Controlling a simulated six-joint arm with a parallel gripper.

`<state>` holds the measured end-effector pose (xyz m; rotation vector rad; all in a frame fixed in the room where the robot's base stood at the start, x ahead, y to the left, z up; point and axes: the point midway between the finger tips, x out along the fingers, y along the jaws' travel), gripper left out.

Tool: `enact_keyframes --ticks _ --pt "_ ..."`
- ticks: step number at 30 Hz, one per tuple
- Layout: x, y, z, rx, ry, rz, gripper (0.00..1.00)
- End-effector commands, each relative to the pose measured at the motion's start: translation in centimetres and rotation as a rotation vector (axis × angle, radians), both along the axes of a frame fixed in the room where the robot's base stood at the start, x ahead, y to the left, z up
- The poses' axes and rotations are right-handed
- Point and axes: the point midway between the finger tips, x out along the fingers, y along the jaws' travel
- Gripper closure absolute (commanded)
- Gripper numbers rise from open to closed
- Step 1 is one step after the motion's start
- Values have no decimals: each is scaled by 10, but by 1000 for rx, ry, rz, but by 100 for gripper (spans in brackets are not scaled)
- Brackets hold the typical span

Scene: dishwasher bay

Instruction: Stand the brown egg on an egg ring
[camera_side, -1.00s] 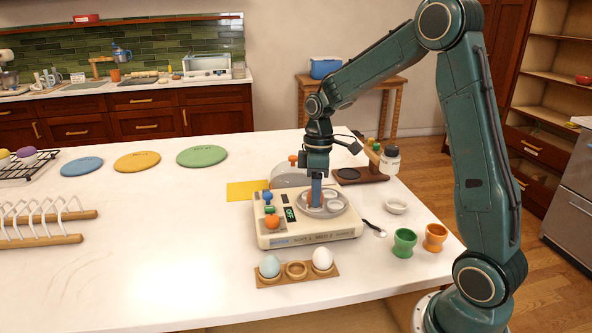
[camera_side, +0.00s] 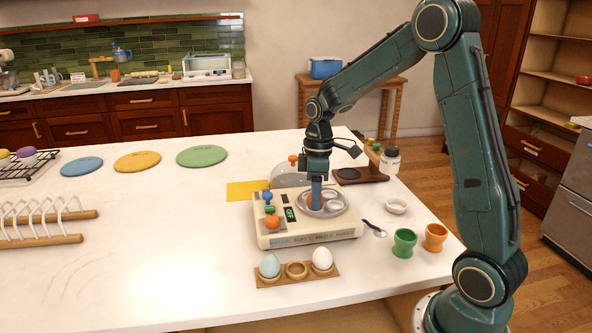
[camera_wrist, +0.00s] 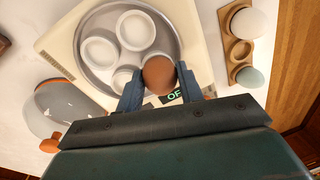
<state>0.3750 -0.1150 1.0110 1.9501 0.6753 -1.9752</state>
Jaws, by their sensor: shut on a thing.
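The brown egg (camera_wrist: 158,75) is between the two fingers of my gripper (camera_wrist: 159,86) in the wrist view. My gripper (camera_side: 316,207) is shut on it, low over the cooker's round metal plate (camera_side: 340,209). In the side view the fingers mostly hide the egg. The plate carries white egg rings, including one at the left (camera_wrist: 99,51), one at the top (camera_wrist: 135,30) and one beside my left finger (camera_wrist: 122,78). The egg covers the plate beneath it, so I cannot tell whether it touches a ring.
The cream cooker (camera_side: 300,237) has an orange knob (camera_side: 271,222) and a blue knob (camera_side: 267,196). A clear lid (camera_side: 288,178) stands behind it. In front, a wooden holder (camera_side: 297,281) carries a blue egg (camera_side: 269,266) and a white egg (camera_side: 322,258). Egg cups (camera_side: 404,243) stand to the right.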

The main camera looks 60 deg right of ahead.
Motion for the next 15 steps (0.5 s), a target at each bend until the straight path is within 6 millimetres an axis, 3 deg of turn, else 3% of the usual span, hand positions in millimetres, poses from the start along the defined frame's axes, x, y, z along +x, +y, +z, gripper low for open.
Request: enact_keyframes --ticks 14,15 --pt "0 0 -1 0 0 0 69" --pt "0 0 -1 0 0 0 55"
